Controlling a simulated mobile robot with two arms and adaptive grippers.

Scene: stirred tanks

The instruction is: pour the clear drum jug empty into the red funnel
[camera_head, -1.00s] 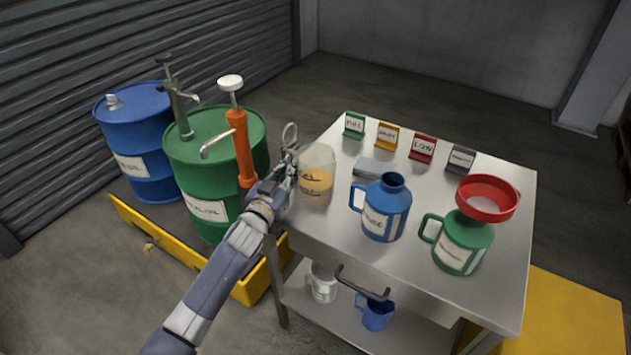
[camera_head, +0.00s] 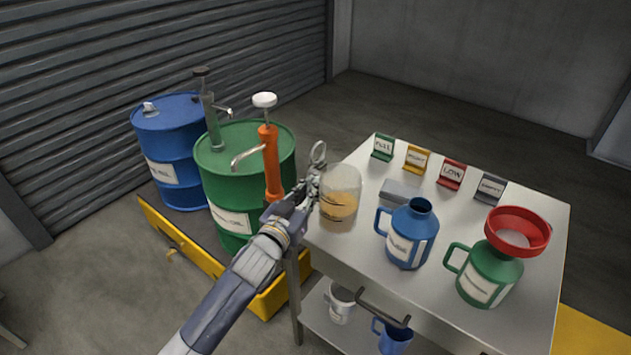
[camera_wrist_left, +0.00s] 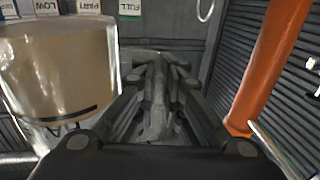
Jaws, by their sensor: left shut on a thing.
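The clear drum jug (camera_head: 338,185) holds amber liquid and stands upright at the table's left edge; I cannot tell whether its base touches the top. In the left wrist view the jug (camera_wrist_left: 62,75) fills the left side, close beside the fingers. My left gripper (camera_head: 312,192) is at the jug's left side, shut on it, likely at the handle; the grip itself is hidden. It also shows in the left wrist view (camera_wrist_left: 158,100). The red funnel (camera_head: 518,232) sits in the mouth of a green jug (camera_head: 488,275) at the table's right. My right gripper is out of view.
A blue jug (camera_head: 410,236) stands between the clear jug and the funnel. A grey flat block (camera_head: 400,190) and several label stands, such as the red LOW one (camera_head: 451,175), are behind. A green drum (camera_head: 225,170) with an orange pump (camera_head: 271,165) stands left of my gripper.

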